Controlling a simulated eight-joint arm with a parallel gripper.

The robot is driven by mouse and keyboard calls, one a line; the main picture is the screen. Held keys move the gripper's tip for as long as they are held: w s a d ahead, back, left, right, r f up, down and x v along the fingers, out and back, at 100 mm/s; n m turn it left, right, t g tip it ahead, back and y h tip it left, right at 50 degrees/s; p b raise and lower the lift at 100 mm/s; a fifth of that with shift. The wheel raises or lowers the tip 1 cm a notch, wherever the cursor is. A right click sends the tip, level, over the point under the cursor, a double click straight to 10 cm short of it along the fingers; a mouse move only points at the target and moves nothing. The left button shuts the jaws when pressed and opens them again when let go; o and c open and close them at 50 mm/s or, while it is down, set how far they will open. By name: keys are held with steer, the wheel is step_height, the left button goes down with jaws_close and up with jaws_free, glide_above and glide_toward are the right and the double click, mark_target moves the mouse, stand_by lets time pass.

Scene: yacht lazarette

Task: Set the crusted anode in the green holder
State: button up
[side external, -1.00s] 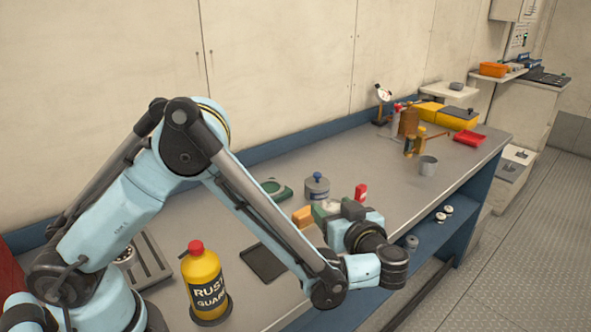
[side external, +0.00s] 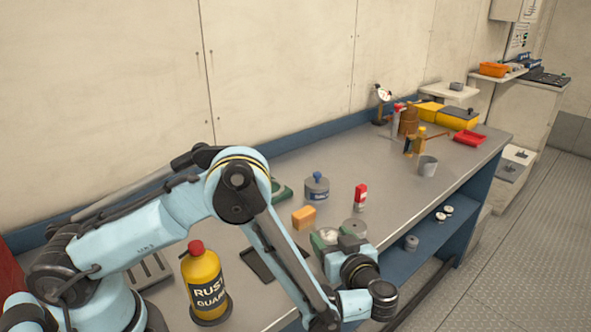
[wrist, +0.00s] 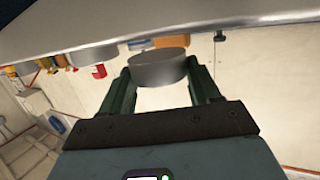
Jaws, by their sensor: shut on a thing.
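The crusted anode looks like a short grey disc (wrist: 159,68) between my fingers in the wrist view. In the side view its pale top (side external: 328,236) shows beside a green finger. My gripper (side external: 325,239) is shut on it near the bench's front edge, and no clear contact with the bench shows. The green holder (side external: 284,189) lies on the bench farther back and to the left, partly hidden behind my arm. I cannot see its inside.
A yellow bottle (side external: 204,280) and dark tray (side external: 262,264) are at left.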

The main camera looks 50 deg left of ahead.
steer(key=shift+f, duration=0.9)
steer(key=shift+f, duration=0.2)
steer(key=o, duration=1.4)
